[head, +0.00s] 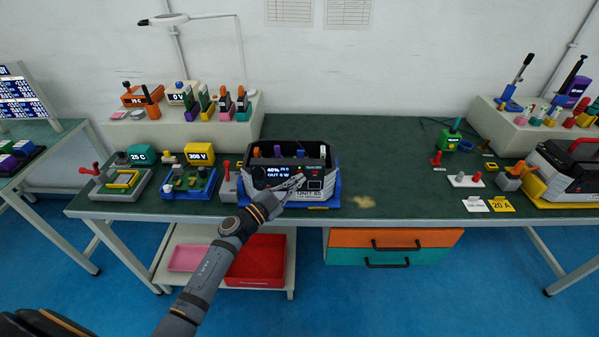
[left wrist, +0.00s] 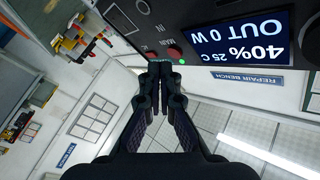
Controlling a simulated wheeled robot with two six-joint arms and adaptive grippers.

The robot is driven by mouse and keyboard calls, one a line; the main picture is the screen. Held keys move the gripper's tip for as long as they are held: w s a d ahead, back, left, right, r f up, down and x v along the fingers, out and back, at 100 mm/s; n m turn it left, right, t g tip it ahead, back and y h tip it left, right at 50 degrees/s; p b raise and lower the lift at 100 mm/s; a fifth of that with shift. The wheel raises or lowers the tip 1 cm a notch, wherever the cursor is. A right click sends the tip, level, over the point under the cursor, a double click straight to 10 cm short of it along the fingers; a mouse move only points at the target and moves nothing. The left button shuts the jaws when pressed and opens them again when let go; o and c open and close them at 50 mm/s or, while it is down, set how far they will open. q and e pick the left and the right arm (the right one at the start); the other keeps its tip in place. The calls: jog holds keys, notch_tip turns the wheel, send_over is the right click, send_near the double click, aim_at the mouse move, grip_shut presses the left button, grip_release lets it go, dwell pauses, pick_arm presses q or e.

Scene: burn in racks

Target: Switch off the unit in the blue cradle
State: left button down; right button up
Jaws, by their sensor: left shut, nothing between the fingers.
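The dark unit (head: 318,162) sits in the blue cradle (head: 333,190) at the middle of the bench. Its lit screen (left wrist: 242,38) shows upside down in the left wrist view and reads 40%, 25 C and OUT 0 W. Beside the screen are a red button (left wrist: 175,53) and a small green light (left wrist: 182,62). My left gripper (head: 298,180) is shut and empty in front of the unit's front panel. In the left wrist view its fingertips (left wrist: 160,66) are close to the red button; I cannot tell whether they touch. My right gripper is not in view.
A second dark unit (head: 558,172) sits in a yellow cradle at the right. A 200 V device (head: 199,154) and a 25 C device (head: 142,158) stand left of the cradle. The bench (head: 400,165) is mostly clear right of the cradle. Drawers (head: 390,238) hang below.

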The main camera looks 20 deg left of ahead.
pick_arm(q)
jog(key=shift+w+a, duration=0.15)
jog(key=shift+w, duration=0.3)
jog(key=shift+w, duration=0.15)
dwell(0.5)
jog(key=shift+s+p, duration=0.6)
jog(key=shift+s, duration=0.05)
jog(key=s+d+p, duration=0.2)
jog(key=s, duration=0.3)
jog(key=shift+s+p, duration=0.35)
jog(key=shift+s, duration=0.05)
